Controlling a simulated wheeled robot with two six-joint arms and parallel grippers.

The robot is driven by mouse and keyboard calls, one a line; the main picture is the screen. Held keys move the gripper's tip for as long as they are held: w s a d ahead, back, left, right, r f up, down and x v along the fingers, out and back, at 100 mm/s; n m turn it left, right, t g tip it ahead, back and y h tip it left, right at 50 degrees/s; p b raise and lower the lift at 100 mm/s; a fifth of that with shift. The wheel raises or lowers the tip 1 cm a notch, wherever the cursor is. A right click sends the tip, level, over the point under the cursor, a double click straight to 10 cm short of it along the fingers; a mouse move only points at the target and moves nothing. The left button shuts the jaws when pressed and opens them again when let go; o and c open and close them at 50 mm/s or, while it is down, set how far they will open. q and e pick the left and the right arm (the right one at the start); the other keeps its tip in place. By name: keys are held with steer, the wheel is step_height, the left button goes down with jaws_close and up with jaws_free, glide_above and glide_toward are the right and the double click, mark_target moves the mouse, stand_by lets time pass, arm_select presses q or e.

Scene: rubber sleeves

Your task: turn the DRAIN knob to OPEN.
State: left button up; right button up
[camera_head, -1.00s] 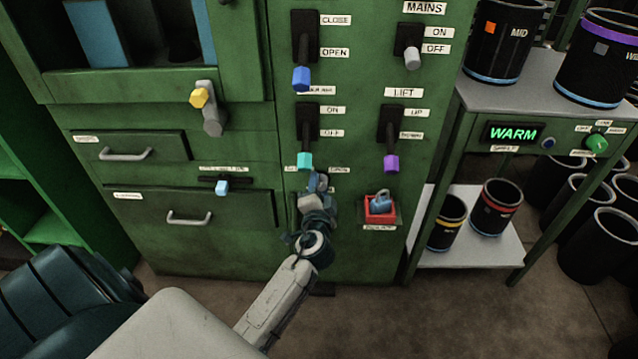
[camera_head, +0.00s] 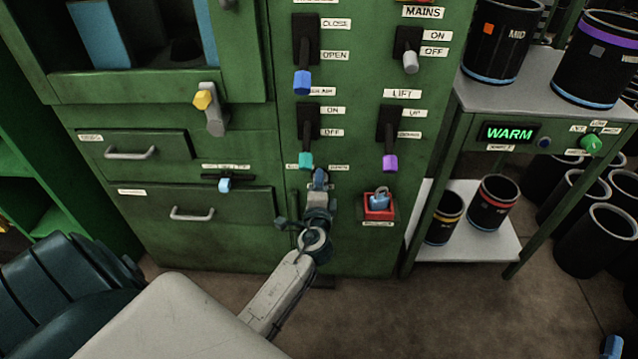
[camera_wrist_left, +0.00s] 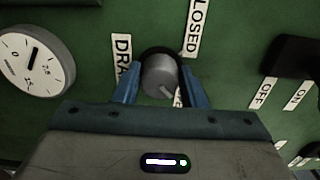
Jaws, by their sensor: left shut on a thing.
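The DRAIN knob (camera_wrist_left: 158,76) is a round grey knob on the green panel in the left wrist view. A short mark shows on its face, towards the lower right. A partly covered label starting "DRA" (camera_wrist_left: 123,62) is on its left, and a label reading "CLOSED" (camera_wrist_left: 196,25) is at its upper right. My left gripper (camera_wrist_left: 160,92) is shut on the knob, one blue finger on each side. Another label is mostly hidden behind the right finger. In the head view my left gripper (camera_head: 319,178) is at the cabinet front and hides the knob.
A round gauge (camera_wrist_left: 32,62) is left of the knob. A teal-tipped lever (camera_head: 306,160) is just above my gripper, and a purple-tipped lever (camera_head: 390,162) is to the right.

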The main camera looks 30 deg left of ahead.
arm_select(q)
steer(key=o, duration=1)
steer(key=shift+d, duration=0.1)
steer(key=shift+b+v, duration=0.3)
steer(key=shift+v, duration=5.1)
arm_select(e)
steer(key=shift+s+r+t, duration=0.2)
steer(key=shift+r+t, duration=0.35)
steer(key=shift+r, duration=0.25)
steer(key=shift+s+r+t, duration=0.15)
steer(key=shift+r+t, duration=0.4)
steer(key=shift+r, duration=0.25)
